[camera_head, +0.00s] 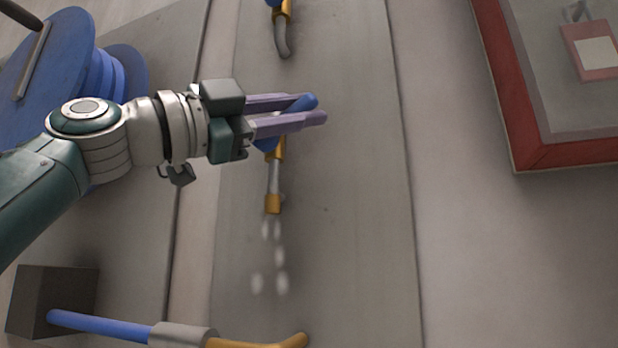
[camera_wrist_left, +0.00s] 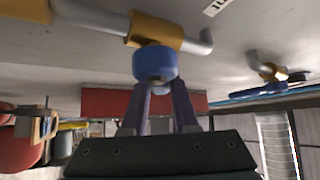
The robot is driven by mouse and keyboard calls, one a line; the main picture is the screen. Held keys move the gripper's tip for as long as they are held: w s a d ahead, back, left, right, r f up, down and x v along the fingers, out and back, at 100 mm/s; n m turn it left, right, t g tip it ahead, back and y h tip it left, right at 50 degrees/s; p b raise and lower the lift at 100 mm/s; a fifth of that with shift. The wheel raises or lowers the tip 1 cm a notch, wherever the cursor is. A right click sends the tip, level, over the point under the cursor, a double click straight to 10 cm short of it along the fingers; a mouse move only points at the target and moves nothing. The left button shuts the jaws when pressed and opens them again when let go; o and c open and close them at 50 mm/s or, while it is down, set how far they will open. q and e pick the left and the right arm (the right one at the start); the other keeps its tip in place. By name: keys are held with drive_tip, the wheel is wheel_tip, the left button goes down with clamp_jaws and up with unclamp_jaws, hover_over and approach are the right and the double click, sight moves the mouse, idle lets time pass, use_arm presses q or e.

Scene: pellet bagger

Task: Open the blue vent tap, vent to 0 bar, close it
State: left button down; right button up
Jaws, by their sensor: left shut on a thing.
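The blue vent tap handle (camera_head: 303,103) sits between the purple fingers of my left gripper (camera_head: 312,110), which is shut on it. In the left wrist view, the round blue handle (camera_wrist_left: 155,62) stands at the fingertips of my left gripper (camera_wrist_left: 160,92). The brass tap body (camera_head: 275,150) is partly hidden by the fingers; it also shows in the left wrist view (camera_wrist_left: 157,28). A grey outlet pipe (camera_head: 274,178) with a brass end runs down from it. White puffs (camera_head: 270,265) show below the outlet. No pressure reading is legible. My right gripper is not in view.
A second brass fitting (camera_head: 283,12) with a bent grey pipe is above. A blue reel (camera_head: 62,70) stands at the upper left. A blue tube with a brass end (camera_head: 110,327) is at the lower left. A red-framed box (camera_head: 508,95) is at the right. The panel between is clear.

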use_arm(q)
drive_tip(key=shift+a+r+n, duration=0.1)
drive_tip(key=shift+n, duration=0.2)
drive_tip(key=c, duration=0.7)
unclamp_jaws()
drive_tip(key=shift+b+v, duration=1.05)
drive_tip(key=shift+v, duration=3.9)
